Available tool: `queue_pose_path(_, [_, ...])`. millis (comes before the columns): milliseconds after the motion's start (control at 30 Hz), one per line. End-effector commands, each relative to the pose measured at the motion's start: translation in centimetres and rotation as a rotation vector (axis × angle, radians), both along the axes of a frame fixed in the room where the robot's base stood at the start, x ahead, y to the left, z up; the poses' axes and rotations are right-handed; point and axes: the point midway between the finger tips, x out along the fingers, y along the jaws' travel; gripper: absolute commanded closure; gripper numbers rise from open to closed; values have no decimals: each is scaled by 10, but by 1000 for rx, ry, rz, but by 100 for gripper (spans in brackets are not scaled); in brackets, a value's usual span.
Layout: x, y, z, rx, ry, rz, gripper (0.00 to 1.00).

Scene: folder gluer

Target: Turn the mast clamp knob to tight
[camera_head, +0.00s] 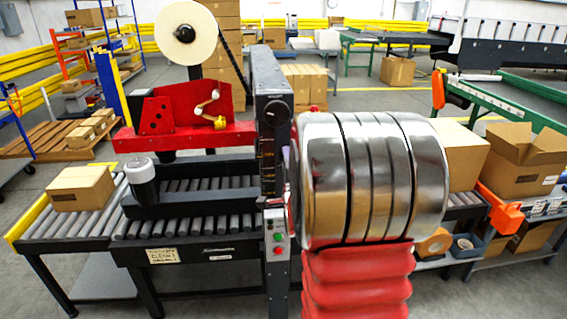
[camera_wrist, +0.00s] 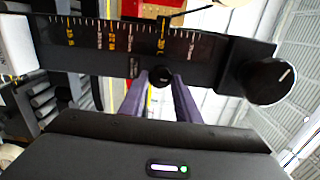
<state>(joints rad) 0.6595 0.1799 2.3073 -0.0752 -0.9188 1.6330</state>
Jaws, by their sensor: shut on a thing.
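The black mast (camera_head: 271,88) stands upright in the middle of the head view. In the wrist view the mast (camera_wrist: 215,62) lies sideways across the picture, with a white and yellow scale. A small dark round knob (camera_wrist: 160,76) sits at its lower edge, apparently the mast clamp knob. My gripper (camera_wrist: 160,80) has its two grey-purple fingers on either side of this knob, shut on it. No mark on this knob can be read. In the head view my arm hides the gripper.
A larger black knob (camera_wrist: 268,80) with a white line is at the mast's end; it also shows in the head view (camera_head: 276,112). A red tape head (camera_head: 185,118) is left of the mast. A box (camera_head: 80,188) sits on the rollers. A button panel (camera_head: 277,236) is below.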

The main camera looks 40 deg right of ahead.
Motion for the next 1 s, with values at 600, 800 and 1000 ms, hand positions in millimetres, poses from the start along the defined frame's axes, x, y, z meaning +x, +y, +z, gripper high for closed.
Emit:
queue_pose_path(600, [0,-1,0,0,1,-1,53])
queue_pose_path(800, [-1,2,0,-1,2,-1,53])
queue_pose_path(1000, [-8,13,-1,-1,3,0,53])
